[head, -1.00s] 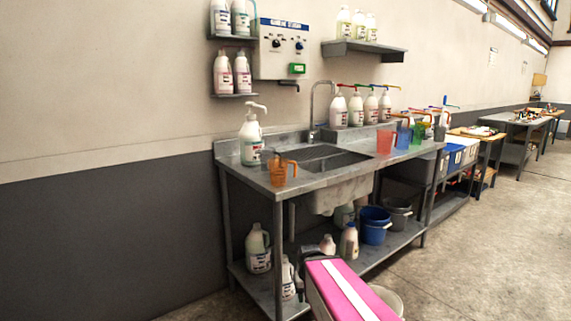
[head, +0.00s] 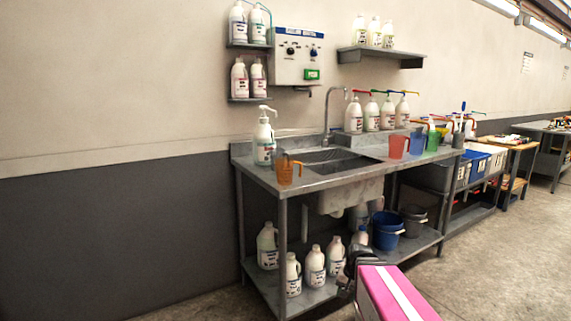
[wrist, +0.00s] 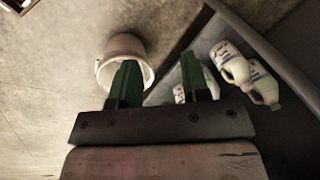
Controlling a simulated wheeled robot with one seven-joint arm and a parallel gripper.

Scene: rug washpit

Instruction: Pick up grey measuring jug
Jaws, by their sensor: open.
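A small dark grey vessel (head: 458,139), which looks like the grey measuring jug, stands at the right end of the steel sink bench (head: 300,186), just past a green jug (head: 433,140). It is small in the picture, and its handle is hard to make out. My gripper (wrist: 158,64) shows in the wrist view with its two green fingers apart and nothing between them. In the head view my pink arm is low in front of the bench, well below and to the left of the grey jug. The wrist view does not show the jug.
Orange (head: 285,171), red (head: 398,146) and blue (head: 418,139) jugs stand on the bench, with pump bottles (head: 353,115) behind. The lower shelf holds bottles and a blue bucket (head: 387,232). A white bucket (wrist: 106,72) is on the floor near my fingers. Open floor lies right.

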